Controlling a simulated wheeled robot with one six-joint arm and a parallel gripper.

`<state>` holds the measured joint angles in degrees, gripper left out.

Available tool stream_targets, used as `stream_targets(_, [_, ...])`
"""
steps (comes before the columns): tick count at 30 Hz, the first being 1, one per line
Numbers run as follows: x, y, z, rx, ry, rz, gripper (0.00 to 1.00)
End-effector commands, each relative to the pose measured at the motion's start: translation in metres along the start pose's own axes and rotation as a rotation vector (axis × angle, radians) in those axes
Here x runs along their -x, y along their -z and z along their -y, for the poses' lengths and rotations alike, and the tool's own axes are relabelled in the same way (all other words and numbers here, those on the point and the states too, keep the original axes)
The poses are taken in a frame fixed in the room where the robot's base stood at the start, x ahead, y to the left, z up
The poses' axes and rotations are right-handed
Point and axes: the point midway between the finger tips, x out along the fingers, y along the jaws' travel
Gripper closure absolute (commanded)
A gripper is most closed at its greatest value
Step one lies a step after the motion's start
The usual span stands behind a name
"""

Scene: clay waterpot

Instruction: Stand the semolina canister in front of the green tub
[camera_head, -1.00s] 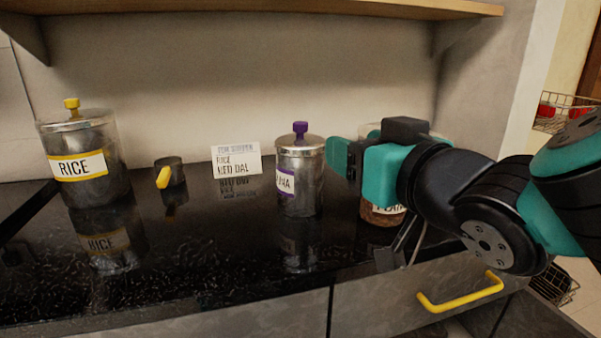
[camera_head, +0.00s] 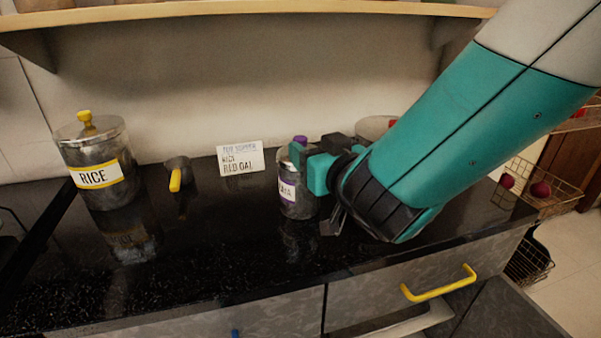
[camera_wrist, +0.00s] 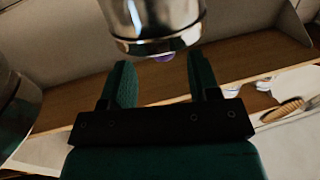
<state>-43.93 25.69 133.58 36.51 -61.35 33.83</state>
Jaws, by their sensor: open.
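A metal canister with a purple knob (camera_head: 289,188) stands upright on the black counter. Its purple-edged label is partly covered, so I cannot read the whole name. My gripper (camera_head: 305,165) is at its right side, level with its upper part. In the wrist view, my open gripper (camera_wrist: 162,78) has its two teal fingers apart, with the metal canister (camera_wrist: 155,22) just beyond them and a bit of purple below its rim. I cannot tell whether a finger touches it. No green tub shows in either view.
A large canister labelled RICE (camera_head: 95,172) stands at the left. A small dark pot with a yellow handle (camera_head: 177,173) and a white card (camera_head: 240,159) stand between. Another canister (camera_head: 374,127) is mostly hidden behind my arm. A wooden shelf (camera_head: 240,11) runs above.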

Motion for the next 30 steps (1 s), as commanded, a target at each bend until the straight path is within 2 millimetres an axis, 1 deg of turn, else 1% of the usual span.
stream_targets(1, [-0.007,0.005,0.001,-0.001,-0.001,0.001,0.44])
stream_targets(3, [-0.019,0.006,0.002,-0.001,-0.002,0.001,0.44])
stream_targets(6, [-0.034,0.005,0.002,-0.001,-0.002,0.001,0.44])
stream_targets(8, [-0.04,0.004,0.002,-0.001,-0.002,0.0,0.44])
stream_targets(11, [-0.044,0.003,0.003,-0.001,-0.001,0.0,0.44])
stream_targets(16, [-0.044,0.002,0.003,0.0,0.0,0.0,0.44])
stream_targets(17, [-0.044,0.002,0.003,0.0,0.0,0.0,0.47])
stream_targets(18, [-0.044,0.002,0.003,0.0,0.0,0.0,0.56])
stream_targets(20, [-0.044,0.002,0.003,0.0,0.0,0.0,0.7])
stream_targets(21, [-0.044,0.002,0.003,0.0,0.0,0.0,0.79])
stream_targets(24, [-0.044,0.002,0.003,0.0,0.0,0.001,1.0])
stream_targets(30, [-0.044,0.001,0.003,0.0,-0.001,0.002,1.0])
